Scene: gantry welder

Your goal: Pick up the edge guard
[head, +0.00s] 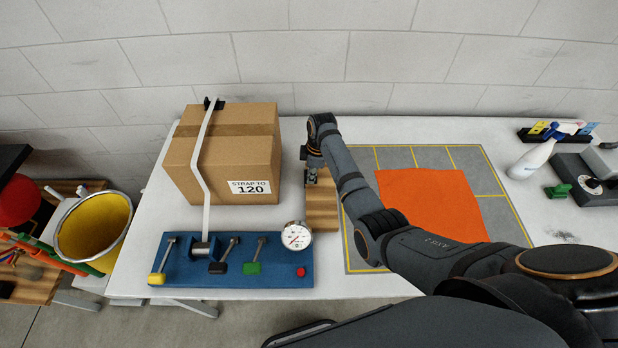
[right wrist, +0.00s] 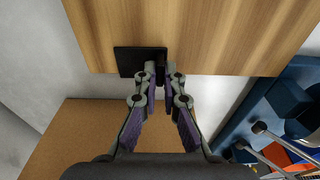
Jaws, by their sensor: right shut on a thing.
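The black edge guard (right wrist: 135,60) shows in the right wrist view as a dark flat piece at the edge of a wooden board. My right gripper (right wrist: 161,72) is shut on it, with the fingertips close together at its right part. In the head view my right gripper (head: 311,176) points down over the wooden board (head: 322,208), just right of the cardboard box. I cannot make out the held guard there. Whether the guard still touches the board is unclear. My left gripper is not in view.
The cardboard box (head: 228,160), with a white strap (head: 203,170) and a black piece on its top edge, stands left of the gripper. A blue fixture (head: 225,275) with levers and a gauge (head: 296,236) lies in front. An orange cloth (head: 430,203) covers part of the grey mat (head: 400,157).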

